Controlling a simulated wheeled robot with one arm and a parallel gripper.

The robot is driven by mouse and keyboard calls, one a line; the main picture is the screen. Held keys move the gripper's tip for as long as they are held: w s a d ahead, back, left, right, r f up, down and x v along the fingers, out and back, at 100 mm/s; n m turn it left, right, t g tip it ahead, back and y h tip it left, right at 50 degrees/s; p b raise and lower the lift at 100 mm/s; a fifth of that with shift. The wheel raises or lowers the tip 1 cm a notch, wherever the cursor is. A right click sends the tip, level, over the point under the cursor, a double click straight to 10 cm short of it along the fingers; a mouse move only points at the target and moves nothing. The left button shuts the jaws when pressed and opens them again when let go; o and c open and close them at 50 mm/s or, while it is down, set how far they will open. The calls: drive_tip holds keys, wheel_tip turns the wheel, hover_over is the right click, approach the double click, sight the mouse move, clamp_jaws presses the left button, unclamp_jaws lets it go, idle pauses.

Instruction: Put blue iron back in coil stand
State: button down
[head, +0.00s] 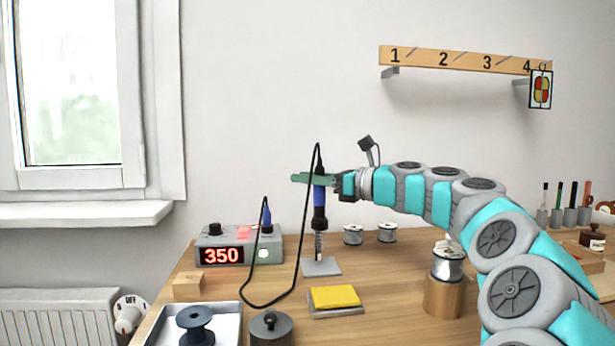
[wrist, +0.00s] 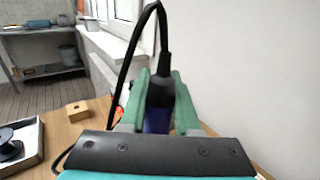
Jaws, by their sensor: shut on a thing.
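The blue soldering iron (head: 319,196) is upright in the head view, with its black lower part pointing down over the coil stand (head: 321,267). My gripper (head: 308,178) is shut on the iron's upper part, with green fingers on either side. The iron's lower end meets the coil on the stand's grey base; I cannot tell how deep the tip sits. In the wrist view the iron (wrist: 157,118) is between the green fingers (wrist: 160,92), and its black cable rises from the top. The tip is hidden there.
The cable (head: 293,275) loops down to the station (head: 238,246) reading 350. A yellow sponge (head: 335,296) lies in front of the stand. Solder spools (head: 353,235) stand behind right. A white tray (head: 230,312), a dark lidded pot (head: 271,328) and a wooden block (head: 188,287) are front left.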

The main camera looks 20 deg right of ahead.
drive_tip(key=shift+f, duration=0.1)
drive_tip(key=shift+c, duration=0.4)
unclamp_jaws()
idle(0.3)
wheel_tip(320, 180, up, 7)
drive_tip(key=shift+p, duration=0.4)
idle(0.6)
idle(0.7)
